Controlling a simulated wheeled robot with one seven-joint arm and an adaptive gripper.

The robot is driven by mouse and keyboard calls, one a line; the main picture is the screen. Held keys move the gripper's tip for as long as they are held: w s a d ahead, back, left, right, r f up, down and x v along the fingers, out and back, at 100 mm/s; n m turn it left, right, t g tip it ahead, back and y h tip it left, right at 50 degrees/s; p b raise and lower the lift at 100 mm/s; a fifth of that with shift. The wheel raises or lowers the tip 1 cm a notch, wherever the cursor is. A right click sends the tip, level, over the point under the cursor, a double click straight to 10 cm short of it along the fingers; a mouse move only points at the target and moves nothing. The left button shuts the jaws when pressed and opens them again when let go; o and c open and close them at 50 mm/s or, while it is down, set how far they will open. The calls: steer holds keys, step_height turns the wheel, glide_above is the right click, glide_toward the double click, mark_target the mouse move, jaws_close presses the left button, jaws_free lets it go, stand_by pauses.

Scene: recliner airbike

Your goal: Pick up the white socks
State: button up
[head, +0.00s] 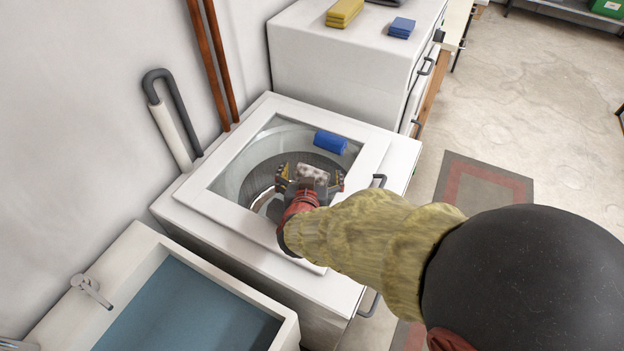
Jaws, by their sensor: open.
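A small pale, whitish bundle, which looks like the white socks (314,171), shows in the head view on top of the white washing machine, over its round window. My gripper (311,178) is right at it, with its fingers spread to the left and right of the bundle. The gripper is open. The gripper's body hides the near side of the bundle, and I cannot tell whether the fingers touch it.
A blue roll-like object (330,143) lies just behind the gripper on the washing machine (375,150). A sink with blue water (185,310) is at the lower left. A white cabinet (330,55) with yellow (344,13) and blue (401,27) items stands behind. Floor at right is open.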

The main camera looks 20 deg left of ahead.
steer(key=shift+w, duration=0.1)
steer(key=shift+c, duration=1.3)
steer(key=c, duration=0.7)
steer(key=shift+c, duration=0.6)
steer(key=shift+r, duration=0.15)
